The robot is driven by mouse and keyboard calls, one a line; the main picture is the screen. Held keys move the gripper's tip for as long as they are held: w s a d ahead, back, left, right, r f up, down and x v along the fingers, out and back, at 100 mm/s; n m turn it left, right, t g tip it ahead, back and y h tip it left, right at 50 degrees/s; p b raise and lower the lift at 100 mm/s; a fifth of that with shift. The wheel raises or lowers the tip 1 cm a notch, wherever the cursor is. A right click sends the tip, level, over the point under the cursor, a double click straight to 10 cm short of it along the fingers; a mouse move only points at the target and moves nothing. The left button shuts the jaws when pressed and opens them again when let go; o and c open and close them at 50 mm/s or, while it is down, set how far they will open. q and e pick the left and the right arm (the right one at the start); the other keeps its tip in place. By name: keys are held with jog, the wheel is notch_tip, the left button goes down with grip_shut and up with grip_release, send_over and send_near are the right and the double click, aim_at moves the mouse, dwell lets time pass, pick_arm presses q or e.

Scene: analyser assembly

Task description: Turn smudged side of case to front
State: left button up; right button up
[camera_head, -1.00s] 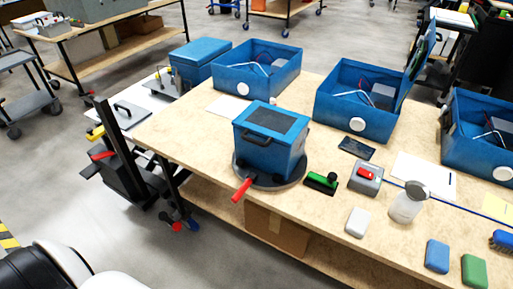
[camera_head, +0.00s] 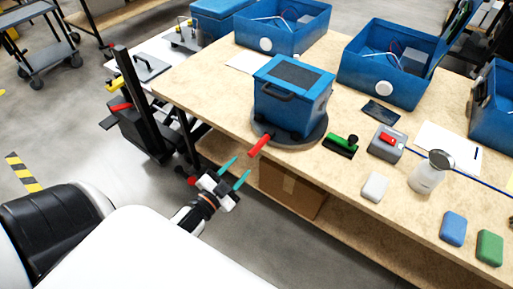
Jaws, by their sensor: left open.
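The blue case (camera_head: 290,105), with a dark top panel and a dark handle, stands upright on a round dark turntable (camera_head: 312,137) near the table's front edge. A red handle (camera_head: 260,145) sticks out from the turntable toward the front left. I cannot make out a smudge on the sides that show. My left gripper (camera_head: 235,174), with two teal fingers, is open and empty. It is just in front of the table edge, below and left of the red handle, apart from it. My right gripper is not in view.
A green-topped brush (camera_head: 341,146), a grey box with a red top (camera_head: 387,143), a clear jar (camera_head: 428,176) and several coloured blocks lie to the right. Open blue cases (camera_head: 385,75) stand behind. A black post stand (camera_head: 140,110) is left of the table. A cardboard box (camera_head: 290,188) sits underneath.

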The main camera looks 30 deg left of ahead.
aim_at(257, 146)
pick_arm(q)
jog(key=w, duration=1)
jog(key=shift+d+p, duration=0.2)
jog(key=shift+p, duration=0.2)
jog(key=shift+s, duration=0.1)
grip_shut()
